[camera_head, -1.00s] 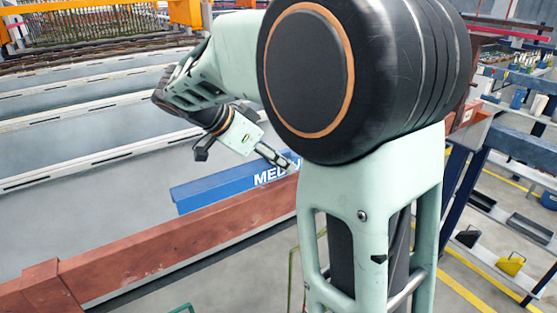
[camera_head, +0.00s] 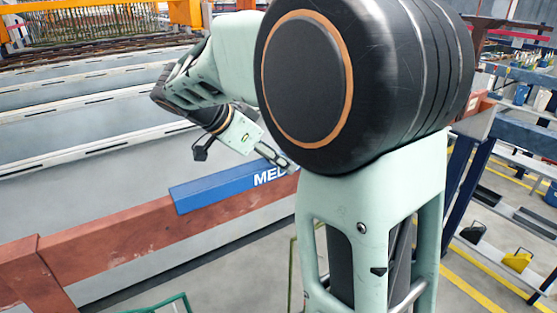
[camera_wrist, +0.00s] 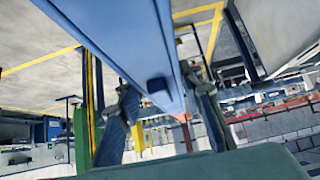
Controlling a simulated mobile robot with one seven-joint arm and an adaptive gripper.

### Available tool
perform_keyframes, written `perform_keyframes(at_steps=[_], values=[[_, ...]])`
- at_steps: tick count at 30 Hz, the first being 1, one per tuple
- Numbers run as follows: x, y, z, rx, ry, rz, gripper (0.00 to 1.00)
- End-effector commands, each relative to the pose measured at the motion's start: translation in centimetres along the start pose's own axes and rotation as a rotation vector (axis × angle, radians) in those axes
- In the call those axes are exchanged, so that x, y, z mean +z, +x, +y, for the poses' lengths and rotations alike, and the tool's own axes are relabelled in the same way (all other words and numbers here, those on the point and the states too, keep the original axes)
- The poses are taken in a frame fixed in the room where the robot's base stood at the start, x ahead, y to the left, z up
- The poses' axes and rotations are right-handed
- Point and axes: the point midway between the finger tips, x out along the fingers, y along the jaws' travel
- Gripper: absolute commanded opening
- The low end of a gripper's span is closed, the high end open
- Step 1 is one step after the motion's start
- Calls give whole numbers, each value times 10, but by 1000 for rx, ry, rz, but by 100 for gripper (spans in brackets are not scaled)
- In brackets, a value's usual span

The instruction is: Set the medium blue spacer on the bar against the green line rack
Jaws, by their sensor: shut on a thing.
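The medium blue spacer (camera_head: 222,191) is a long blue beam with white lettering that begins "MED"; my arm hides its right end. My gripper (camera_head: 286,166) is shut on it near that end. In the wrist view the spacer (camera_wrist: 128,38) runs between the two fingers of my gripper (camera_wrist: 160,98). The red-brown bar (camera_head: 130,242) runs just below and behind the spacer, roughly along it. I cannot tell whether the spacer touches the bar. A thin green frame (camera_head: 170,303) shows at the bottom edge; I cannot tell whether it is the green line rack.
Long grey tanks (camera_head: 80,130) with pale rims fill the left beyond the bar. A red-brown post (camera_head: 50,275) stands at the lower left. Dark blue posts (camera_head: 463,185) and a yellow wedge-shaped thing (camera_head: 517,261) are at the right. Grey floor shows below the bar.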

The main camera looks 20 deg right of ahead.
Motion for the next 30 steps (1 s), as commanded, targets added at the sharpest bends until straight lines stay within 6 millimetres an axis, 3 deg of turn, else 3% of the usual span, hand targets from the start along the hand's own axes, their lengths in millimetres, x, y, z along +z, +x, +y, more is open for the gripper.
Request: perform_keyframes(at_steps=[8, 9, 14, 23, 30], values=[[0, 0, 0, -1, 1, 1, 6], [0, 0, 0, -1, 1, 1, 38], [0, 0, 0, 0, 0, 0, 55], [1, -2, 0, -1, 0, 0, 55], [1, -36, -2, -5, 0, 0, 55]])
